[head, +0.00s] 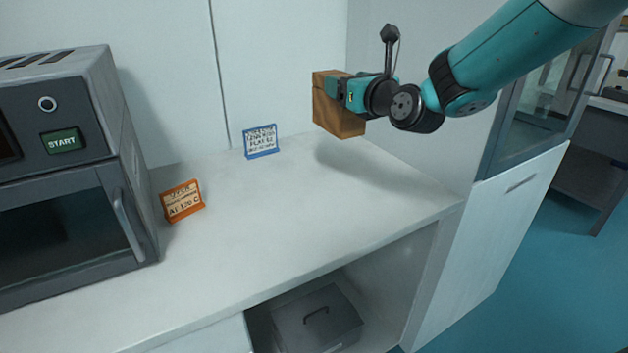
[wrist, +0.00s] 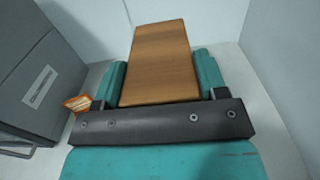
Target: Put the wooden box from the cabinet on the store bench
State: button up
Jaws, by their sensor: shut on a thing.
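The wooden box (head: 338,112) is a brown block held above the white bench top (head: 300,215), towards its right end. My gripper (head: 345,92) is shut on the box and comes in from the right side in the head view. In the wrist view the box (wrist: 160,65) lies between the two teal fingers and stretches away from the camera. A shadow lies on the bench below the box, and the box looks clear of the surface. The far finger is partly hidden behind the box in the head view. Whether this bench is the store bench, I cannot tell.
A grey oven (head: 70,160) with a green START button stands at the left. An orange sign (head: 182,201) and a blue sign (head: 261,141) stand on the bench. A glass-fronted cabinet (head: 530,130) is at the right. A grey lidded box (head: 318,322) sits below. The middle of the bench is clear.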

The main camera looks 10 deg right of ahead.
notch_tip(320, 180, down, 18)
jog(key=b, duration=0.6)
jog(key=shift+f+b, duration=0.25)
jog(key=shift+b, duration=0.1)
jog(key=shift+f, duration=0.2)
jog(key=o, duration=1.3)
jog(key=shift+o, duration=0.2)
